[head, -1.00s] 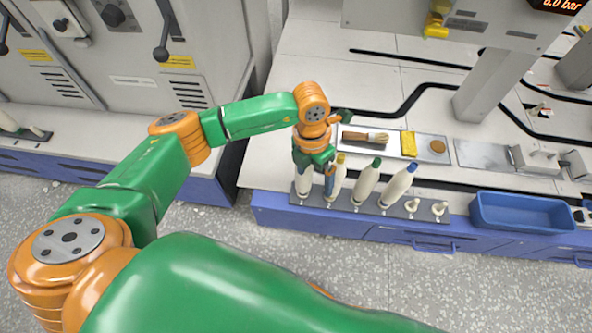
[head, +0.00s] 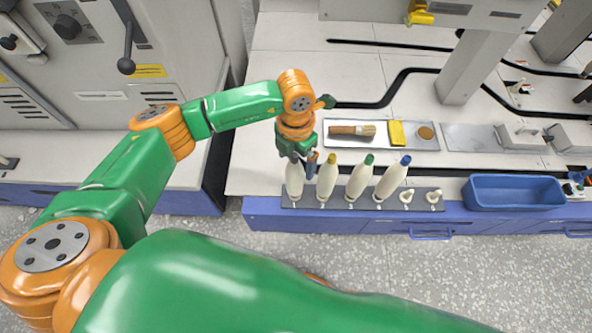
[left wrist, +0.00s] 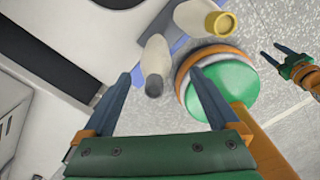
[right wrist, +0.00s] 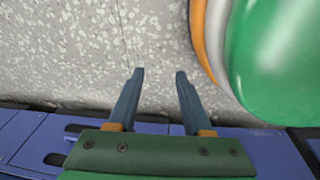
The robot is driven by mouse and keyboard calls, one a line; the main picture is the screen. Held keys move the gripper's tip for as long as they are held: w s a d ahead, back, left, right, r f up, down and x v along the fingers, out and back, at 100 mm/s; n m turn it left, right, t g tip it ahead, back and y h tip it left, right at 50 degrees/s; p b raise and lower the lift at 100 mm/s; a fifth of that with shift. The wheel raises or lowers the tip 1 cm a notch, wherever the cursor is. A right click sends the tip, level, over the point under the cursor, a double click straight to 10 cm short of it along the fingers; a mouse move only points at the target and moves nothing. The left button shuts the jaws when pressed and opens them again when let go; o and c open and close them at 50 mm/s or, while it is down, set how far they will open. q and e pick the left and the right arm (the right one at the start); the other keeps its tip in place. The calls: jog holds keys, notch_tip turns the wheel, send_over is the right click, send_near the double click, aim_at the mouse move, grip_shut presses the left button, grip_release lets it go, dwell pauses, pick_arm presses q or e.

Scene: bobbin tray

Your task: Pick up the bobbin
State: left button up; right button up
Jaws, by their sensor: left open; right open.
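Several cream bobbins stand upright in a row on a dark peg strip (head: 338,204) in the head view. The leftmost bobbin (head: 294,184) has a grey tip, seen in the left wrist view (left wrist: 155,60). To its right stand a yellow-topped bobbin (head: 327,180), a green-topped one (head: 358,182) and a blue-topped one (head: 390,184). My left gripper (head: 304,168) is open and empty just above the leftmost bobbin, hiding its top in the head view. In the left wrist view the grey tip shows between the open fingers (left wrist: 164,82), apart from both. My right gripper (right wrist: 160,75) is open and empty over the floor.
Two empty pegs (head: 420,199) stand at the strip's right end. A blue bin (head: 515,205) lies further right. Behind the row, a tray (head: 375,143) holds a brush (head: 352,130) and a yellow block (head: 397,133). A grey column (head: 466,70) rises behind.

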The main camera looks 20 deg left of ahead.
aim_at(294, 178)
pick_arm(q)
jog(key=f+b, duration=0.1)
jog(key=f, duration=0.5)
jog(key=shift+w+a+f+b, duration=0.1)
jog(key=shift+w+a+b, duration=0.1)
jog(key=shift+b, duration=0.2)
jog(key=shift+f, duration=0.15)
pick_arm(e)
jog(key=shift+w+a+f, duration=0.2)
jog(key=shift+w+a, duration=0.25)
jog(key=shift+w+a+f, duration=0.15)
jog(key=shift+w+a, duration=0.25)
jog(key=shift+w, duration=0.05)
